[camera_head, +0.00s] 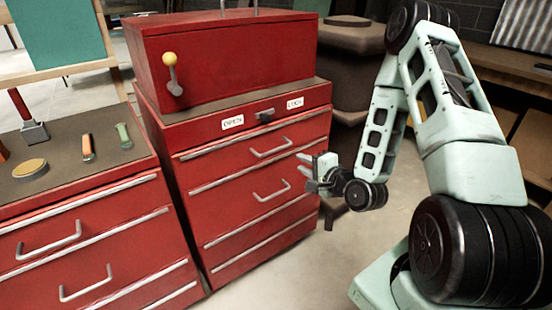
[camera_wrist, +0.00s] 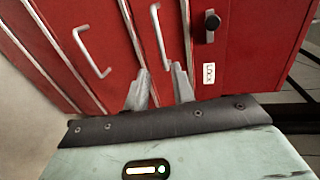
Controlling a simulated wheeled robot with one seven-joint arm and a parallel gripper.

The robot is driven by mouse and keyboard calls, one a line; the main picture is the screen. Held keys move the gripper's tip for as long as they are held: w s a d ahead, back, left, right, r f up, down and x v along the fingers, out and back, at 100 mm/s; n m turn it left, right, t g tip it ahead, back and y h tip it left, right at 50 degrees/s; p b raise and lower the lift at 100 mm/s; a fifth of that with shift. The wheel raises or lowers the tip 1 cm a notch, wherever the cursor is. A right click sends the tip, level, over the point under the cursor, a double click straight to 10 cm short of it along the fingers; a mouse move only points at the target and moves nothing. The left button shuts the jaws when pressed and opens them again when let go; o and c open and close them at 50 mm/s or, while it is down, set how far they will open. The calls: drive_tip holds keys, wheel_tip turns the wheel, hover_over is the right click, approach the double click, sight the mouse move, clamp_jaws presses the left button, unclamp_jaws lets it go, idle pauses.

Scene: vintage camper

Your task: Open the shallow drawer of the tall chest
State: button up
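The tall red chest (camera_head: 225,235) stands in the middle of the head view. Its shallow drawer has a silver bar handle (camera_head: 270,148) below the strip with the OPEN and LOCK labels, and looks shut. In the wrist view this handle (camera_wrist: 158,35) runs down toward the gap between my fingers. My gripper (camera_head: 312,178) is at the chest's front right. In the wrist view my gripper (camera_wrist: 161,70) is open, with two grey fingers apart and nothing visibly held. I cannot tell whether they touch the drawer. A dark latch knob (camera_head: 265,115) sits between the labels.
A deeper drawer's handle (camera_head: 272,190) is just below. A red box (camera_head: 225,60) with a yellow-knobbed lever tops the chest. A lower red cabinet (camera_head: 85,235) with tools on top stands at left. Floor in front of the chest (camera_head: 285,275) is clear.

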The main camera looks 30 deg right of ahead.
sight(276, 151)
drive_tip(key=w+f+b, duration=0.1)
drive_tip(key=w, duration=0.3)
drive_tip(key=w+f+b, duration=0.1)
drive_tip(key=w, duration=0.4)
drive_tip(key=w+b, duration=0.1)
drive_tip(key=w, duration=0.4)
drive_tip(key=shift+a+f, duration=0.3)
drive_tip(key=shift+f, duration=0.1)
clamp_jaws()
